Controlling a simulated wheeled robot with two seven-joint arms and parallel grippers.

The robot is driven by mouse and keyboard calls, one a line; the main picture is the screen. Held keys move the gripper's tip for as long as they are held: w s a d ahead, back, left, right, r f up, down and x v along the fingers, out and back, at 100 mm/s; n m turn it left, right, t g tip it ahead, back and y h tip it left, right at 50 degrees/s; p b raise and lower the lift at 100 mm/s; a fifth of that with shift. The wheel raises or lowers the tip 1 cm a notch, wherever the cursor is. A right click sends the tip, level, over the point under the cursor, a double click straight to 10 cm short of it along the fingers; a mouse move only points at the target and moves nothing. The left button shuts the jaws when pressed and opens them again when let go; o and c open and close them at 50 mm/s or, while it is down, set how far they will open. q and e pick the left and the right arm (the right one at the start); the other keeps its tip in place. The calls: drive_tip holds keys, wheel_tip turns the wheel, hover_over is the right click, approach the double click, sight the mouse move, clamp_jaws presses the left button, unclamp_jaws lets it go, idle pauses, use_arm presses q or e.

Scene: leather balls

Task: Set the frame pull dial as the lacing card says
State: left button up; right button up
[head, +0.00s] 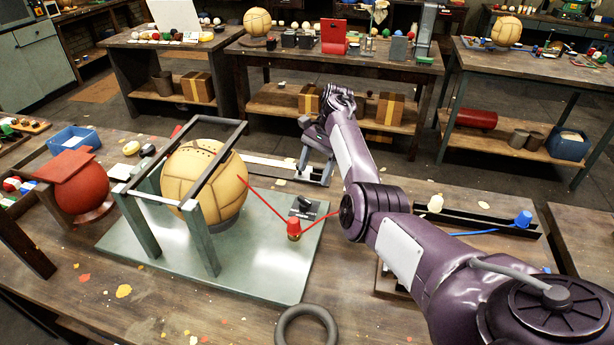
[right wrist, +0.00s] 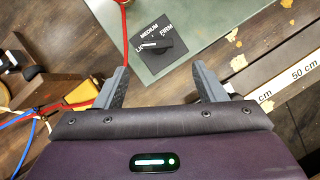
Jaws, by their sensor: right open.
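The dial (head: 304,207) is a black knob on a black plate at the right of the green base plate (head: 265,275). In the right wrist view the dial (right wrist: 152,46) has the words MEDIUM, FIRM and a partly visible "LI". The knob's white mark lies toward "LI". A tan laced ball (head: 205,180) stands inside a grey frame (head: 140,225) on the plate. My right gripper (head: 314,178) is open and empty, beyond the dial in the head view; its fingertips (right wrist: 162,72) are apart from the knob. I cannot make out a lacing card. My left gripper is not in view.
A red cord (head: 263,202) runs from the ball to a red and brass post (head: 294,229), then toward my right arm. A measuring rail (right wrist: 285,78) lies beside the plate. A dark ring (head: 306,322) lies in front. A red ball (head: 82,185) stands left.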

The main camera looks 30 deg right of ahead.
sight(305, 199)
drive_tip(key=x, duration=0.2)
drive_tip(key=p+x, duration=0.1)
drive_tip(key=x, duration=0.3)
drive_tip(key=shift+s+a+f+p, duration=0.1)
drive_tip(key=shift+s+a+p, duration=0.2)
drive_tip(key=shift+p, duration=0.1)
drive_tip(key=shift+w+f, duration=0.1)
drive_tip(key=shift+f, duration=0.25)
drive_tip(key=shift+a+f, duration=0.1)
drive_tip(key=shift+f, duration=0.15)
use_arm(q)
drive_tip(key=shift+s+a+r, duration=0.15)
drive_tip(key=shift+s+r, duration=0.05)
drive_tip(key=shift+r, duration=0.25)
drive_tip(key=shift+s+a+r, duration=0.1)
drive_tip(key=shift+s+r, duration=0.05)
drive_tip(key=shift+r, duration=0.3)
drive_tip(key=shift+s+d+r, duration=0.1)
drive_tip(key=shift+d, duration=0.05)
use_arm(e)
drive_tip(key=c, duration=1)
